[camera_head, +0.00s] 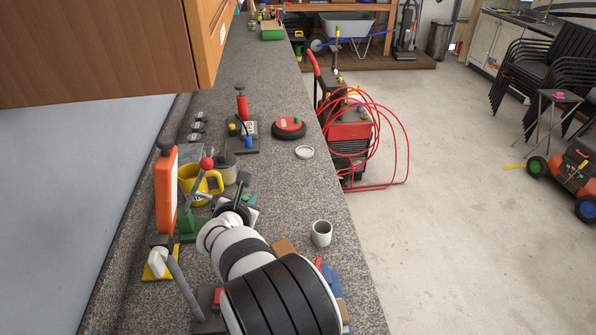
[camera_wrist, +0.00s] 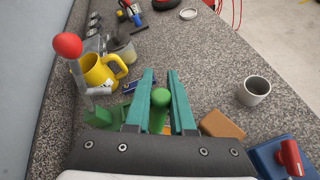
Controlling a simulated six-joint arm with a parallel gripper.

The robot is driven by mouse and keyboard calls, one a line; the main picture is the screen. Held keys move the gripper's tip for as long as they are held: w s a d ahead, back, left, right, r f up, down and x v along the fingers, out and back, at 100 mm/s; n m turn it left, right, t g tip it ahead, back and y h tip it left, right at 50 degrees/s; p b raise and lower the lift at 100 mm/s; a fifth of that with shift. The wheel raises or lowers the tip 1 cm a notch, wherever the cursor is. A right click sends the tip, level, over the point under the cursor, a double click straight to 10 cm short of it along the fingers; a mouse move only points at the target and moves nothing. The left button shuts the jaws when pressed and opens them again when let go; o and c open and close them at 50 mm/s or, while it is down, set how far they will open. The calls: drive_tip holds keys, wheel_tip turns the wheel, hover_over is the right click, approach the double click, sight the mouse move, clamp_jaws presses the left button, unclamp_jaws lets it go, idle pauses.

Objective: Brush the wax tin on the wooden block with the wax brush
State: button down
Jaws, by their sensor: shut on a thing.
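My gripper (camera_wrist: 160,74) points forward over the grey speckled worktop. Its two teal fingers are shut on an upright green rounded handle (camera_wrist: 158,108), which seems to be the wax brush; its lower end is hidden. A brown wooden block (camera_wrist: 222,125) lies on the worktop just right of the gripper. It also shows in the head view (camera_head: 285,246), partly behind my arm. I see no tin on its visible top. I cannot tell which thing is the wax tin; a grey tin-like pot (camera_wrist: 122,49) stands farther off, left of the gripper.
A white cup (camera_wrist: 254,91) stands to the right of the gripper, near the worktop edge. A yellow mug (camera_wrist: 98,71) and a red-knobbed lever (camera_wrist: 68,46) crowd the left. A blue and red item (camera_wrist: 284,158) lies front right. The worktop ahead is mostly clear to a white dish (camera_wrist: 188,14).

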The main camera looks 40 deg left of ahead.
drive_tip(key=shift+s+a+f, duration=0.2)
drive_tip(key=shift+f, duration=2.95)
drive_tip(key=shift+d+f, duration=0.1)
drive_tip(key=shift+f, duration=0.55)
drive_tip(key=shift+r, duration=3.6)
